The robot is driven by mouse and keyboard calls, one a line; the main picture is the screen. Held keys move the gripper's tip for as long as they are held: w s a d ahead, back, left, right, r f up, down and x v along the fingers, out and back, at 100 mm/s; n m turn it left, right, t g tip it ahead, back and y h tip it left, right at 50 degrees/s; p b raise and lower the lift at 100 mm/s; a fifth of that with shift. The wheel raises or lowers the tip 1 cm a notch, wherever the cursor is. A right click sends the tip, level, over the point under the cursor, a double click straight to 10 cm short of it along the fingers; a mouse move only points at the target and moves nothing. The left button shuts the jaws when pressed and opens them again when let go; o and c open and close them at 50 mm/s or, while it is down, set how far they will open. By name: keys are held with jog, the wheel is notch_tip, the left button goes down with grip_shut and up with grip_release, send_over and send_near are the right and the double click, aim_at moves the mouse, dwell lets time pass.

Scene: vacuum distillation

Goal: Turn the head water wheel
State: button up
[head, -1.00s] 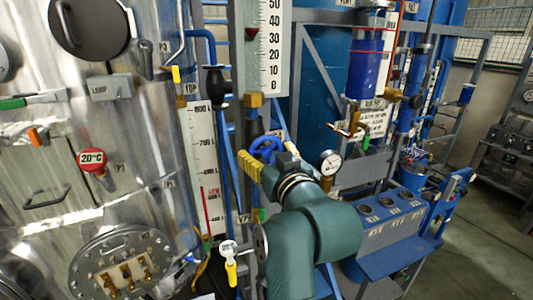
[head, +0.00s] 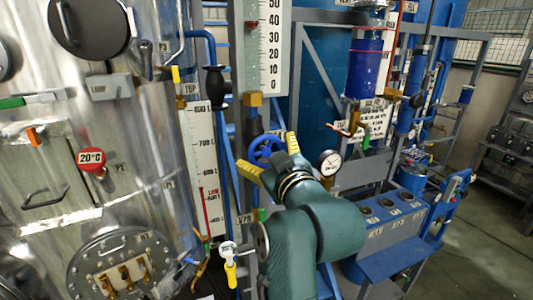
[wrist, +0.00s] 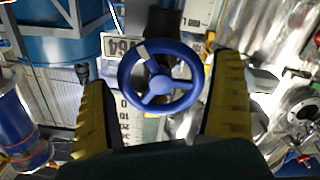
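A blue three-spoke wheel (head: 266,141) sits on a vertical pipe just beyond my gripper in the head view. In the wrist view the wheel (wrist: 158,101) faces me, roughly centred between the fingers. Its dark stem shows behind it. My gripper (head: 267,150) is open, with its two yellow fingers spread wide. In the wrist view the fingers (wrist: 160,75) stand left and right of the wheel with a gap on each side, and nothing is held. I cannot tell how far the fingertips reach toward the wheel's plane.
A round pressure gauge (head: 330,162) stands right of my gripper. A tag marked 64 (wrist: 124,45) is beside the wheel.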

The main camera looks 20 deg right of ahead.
jog(key=s, duration=1.2)
jog(key=shift+a, duration=0.25)
jog(key=a+r+n+y+p, duration=0.1)
jog(key=a+r+y+p, duration=0.3)
jog(key=a+p, duration=0.65)
jog(key=s+a+r+m+t+h, duration=0.1)
jog(key=s+r+m+t+h, duration=0.3)
jog(key=s+r, duration=0.4)
jog(key=s+m, duration=0.1)
jog(key=s, duration=0.1)
jog(key=shift+s+a+r, duration=0.2)
jog(key=shift+s+a, duration=0.1)
jog(key=shift+s, duration=0.05)
